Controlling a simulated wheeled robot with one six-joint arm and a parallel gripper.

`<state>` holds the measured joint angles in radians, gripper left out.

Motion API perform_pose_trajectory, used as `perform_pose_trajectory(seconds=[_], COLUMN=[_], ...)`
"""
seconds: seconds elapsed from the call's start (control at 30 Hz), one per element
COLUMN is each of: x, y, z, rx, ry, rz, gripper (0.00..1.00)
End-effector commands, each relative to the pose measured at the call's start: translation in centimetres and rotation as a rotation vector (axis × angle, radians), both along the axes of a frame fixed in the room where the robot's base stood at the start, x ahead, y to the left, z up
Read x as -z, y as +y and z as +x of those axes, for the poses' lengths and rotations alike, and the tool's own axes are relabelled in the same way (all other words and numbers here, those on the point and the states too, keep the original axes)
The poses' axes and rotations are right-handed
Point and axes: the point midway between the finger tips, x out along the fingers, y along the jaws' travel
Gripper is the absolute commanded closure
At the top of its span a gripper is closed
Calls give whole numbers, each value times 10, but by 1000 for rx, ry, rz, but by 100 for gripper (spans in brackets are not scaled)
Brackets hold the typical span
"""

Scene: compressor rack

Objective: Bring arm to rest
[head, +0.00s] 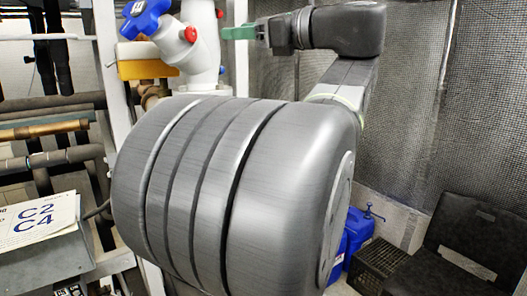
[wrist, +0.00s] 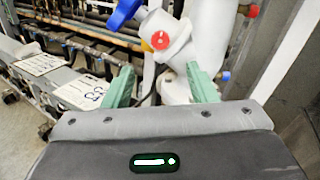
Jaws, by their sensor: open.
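My gripper (head: 232,32) is at the upper middle of the head view, raised and pointing left towards a white pipe (head: 200,62). Its green fingers also show in the wrist view (wrist: 162,87); they are spread apart, with nothing between them. The white pipe carries a blue handle (head: 145,17) and a red knob (head: 190,34). In the wrist view the pipe (wrist: 182,60), the blue handle (wrist: 124,13) and the red knob (wrist: 160,40) lie beyond the fingertips. I cannot tell the exact gap. My large grey arm link hides much of the head view's middle.
A yellow part (head: 140,62) sits by the pipe. Pipe racks (head: 50,130) and a panel marked C2 C4 (head: 40,222) stand left. A mesh wall (head: 400,110) is behind my arm. A dark chair (head: 465,245), black crate (head: 378,265) and blue container (head: 357,228) are lower right.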

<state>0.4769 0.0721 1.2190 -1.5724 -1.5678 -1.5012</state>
Motion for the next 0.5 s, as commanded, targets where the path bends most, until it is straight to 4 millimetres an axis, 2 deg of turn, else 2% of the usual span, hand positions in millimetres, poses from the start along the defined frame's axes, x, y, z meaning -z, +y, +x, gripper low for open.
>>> perform_pose_trajectory(seconds=[0.5], x=[-2], y=[66], z=[33], rx=[-3], ry=[-1], rz=[1], gripper=[48])
